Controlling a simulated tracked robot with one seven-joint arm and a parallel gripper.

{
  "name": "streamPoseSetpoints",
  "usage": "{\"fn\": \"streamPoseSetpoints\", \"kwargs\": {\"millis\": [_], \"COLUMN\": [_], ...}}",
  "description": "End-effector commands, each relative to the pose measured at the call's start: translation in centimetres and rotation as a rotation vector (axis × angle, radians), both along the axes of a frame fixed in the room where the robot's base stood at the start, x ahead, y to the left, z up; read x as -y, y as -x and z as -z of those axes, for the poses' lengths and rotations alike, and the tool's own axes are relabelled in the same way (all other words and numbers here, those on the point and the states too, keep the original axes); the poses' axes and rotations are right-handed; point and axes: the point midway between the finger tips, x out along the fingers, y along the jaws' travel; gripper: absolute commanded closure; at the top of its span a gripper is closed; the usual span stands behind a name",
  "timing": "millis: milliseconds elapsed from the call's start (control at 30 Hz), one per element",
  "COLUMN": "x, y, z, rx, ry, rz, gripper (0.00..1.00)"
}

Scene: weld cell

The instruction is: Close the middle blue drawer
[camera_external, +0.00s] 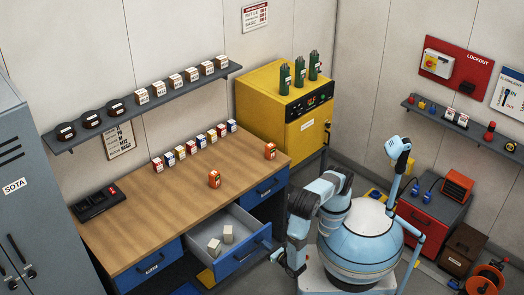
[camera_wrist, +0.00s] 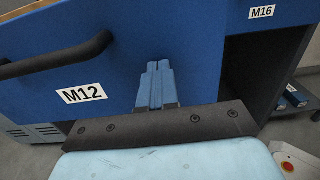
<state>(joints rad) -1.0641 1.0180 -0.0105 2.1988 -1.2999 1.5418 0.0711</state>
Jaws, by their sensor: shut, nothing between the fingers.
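The middle blue drawer (camera_external: 240,262) stands pulled out from the wooden workbench (camera_external: 160,218), with two pale blocks (camera_external: 222,240) inside. In the wrist view its blue front (camera_wrist: 215,75) fills most of the picture, with an M12 label (camera_wrist: 82,93) and a dark bar handle (camera_wrist: 55,58) at the left. My gripper (camera_wrist: 155,66) is shut and empty, its fingertips at the drawer front to the right of the label and handle. I cannot tell whether they touch it. In the external view my gripper (camera_external: 276,256) is beside the drawer's right front end.
The left blue drawer (camera_external: 152,268) and the right blue drawer (camera_external: 265,188) look shut. An M16 label (camera_wrist: 262,12) shows on the right one. A dark open space lies under it. A red cabinet (camera_external: 415,222) is at the right.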

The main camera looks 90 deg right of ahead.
Motion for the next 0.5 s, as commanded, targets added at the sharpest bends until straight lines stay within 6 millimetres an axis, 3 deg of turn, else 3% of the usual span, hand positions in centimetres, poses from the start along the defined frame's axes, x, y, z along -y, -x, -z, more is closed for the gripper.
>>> {"fn": "streamPoseSetpoints", "kwargs": {"millis": [500], "x": [9.5], "y": [-9.2], "z": [0.0], "rx": [0.000], "ry": [0.003], "rz": [0.006], "gripper": [1.00]}}
